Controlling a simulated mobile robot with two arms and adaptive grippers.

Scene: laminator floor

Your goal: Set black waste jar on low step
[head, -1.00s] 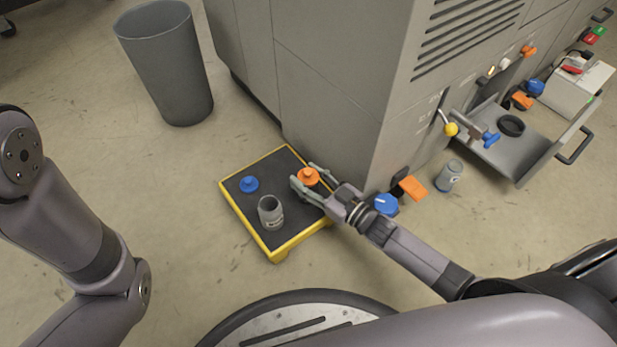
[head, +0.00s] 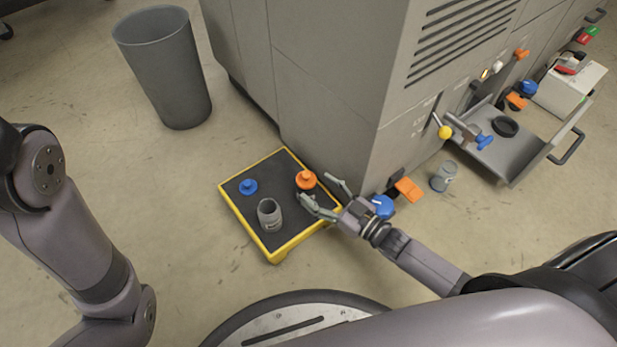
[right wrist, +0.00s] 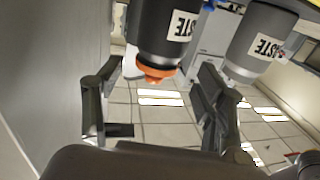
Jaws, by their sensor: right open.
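The black waste jar, with an orange lid (head: 305,180), stands on the low step (head: 274,247), near its back right edge. Its dark body hardly stands out from the step's black top in the head view. In the right wrist view the picture is upside down, and the black jar (right wrist: 163,32) shows a white label, partly cut off, and its orange lid. My right gripper (head: 319,191) is open and empty just to the right of the jar, its fingers spread and apart from it. My left gripper is out of view; only my left arm shows.
A grey bin (head: 170,75) is at the back left. A blue knob (head: 383,206) and another grey jar (head: 443,177) lie to the right.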

